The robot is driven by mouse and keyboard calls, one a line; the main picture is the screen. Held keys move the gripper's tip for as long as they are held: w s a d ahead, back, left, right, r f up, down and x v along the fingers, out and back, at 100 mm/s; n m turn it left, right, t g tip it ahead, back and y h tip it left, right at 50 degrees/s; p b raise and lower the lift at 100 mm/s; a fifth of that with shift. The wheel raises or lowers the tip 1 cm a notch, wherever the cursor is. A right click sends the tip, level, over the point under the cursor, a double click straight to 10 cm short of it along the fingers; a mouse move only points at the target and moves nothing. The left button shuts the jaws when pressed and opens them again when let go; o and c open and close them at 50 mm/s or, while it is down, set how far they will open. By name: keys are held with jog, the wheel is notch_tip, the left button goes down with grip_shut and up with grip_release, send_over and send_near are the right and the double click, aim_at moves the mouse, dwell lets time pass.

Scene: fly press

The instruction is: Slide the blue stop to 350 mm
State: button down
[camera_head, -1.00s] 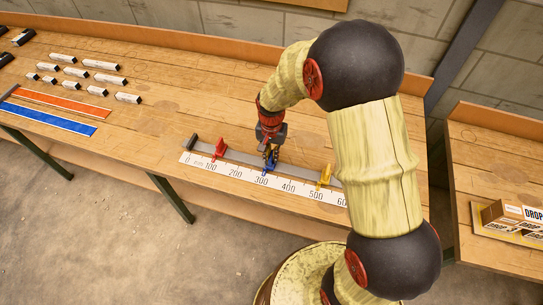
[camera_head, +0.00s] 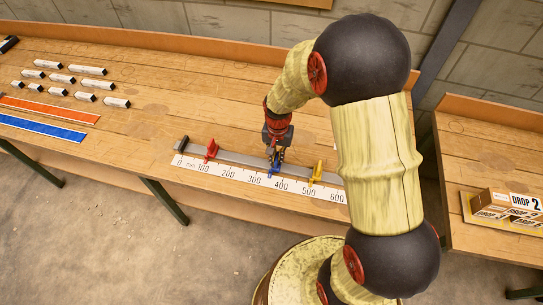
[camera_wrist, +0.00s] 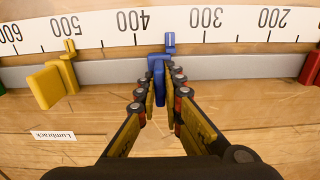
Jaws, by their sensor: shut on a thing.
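The blue stop (camera_head: 273,168) sits on the grey rail (camera_head: 240,157) of the millimetre scale. In the wrist view the blue stop (camera_wrist: 158,68) has its pointer about midway between the 300 and 400 marks on the white scale strip (camera_wrist: 172,24). My gripper (camera_head: 275,150) reaches down to it from behind. In the wrist view my gripper's fingers (camera_wrist: 159,88) are shut on the blue stop's body, one on each side. The fingers hide part of its sides.
A yellow stop (camera_head: 316,172) stands near 500, and a red stop (camera_head: 211,150) near 100. A dark end block (camera_head: 182,143) closes the rail's zero end. The rail is clear beside the blue stop. Several small blocks (camera_head: 86,70) lie further left.

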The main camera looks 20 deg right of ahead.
aim_at(277, 156)
jog(key=c, duration=2)
grip_release()
jog(key=shift+o, duration=0.4)
notch_tip(277, 156, up, 12)
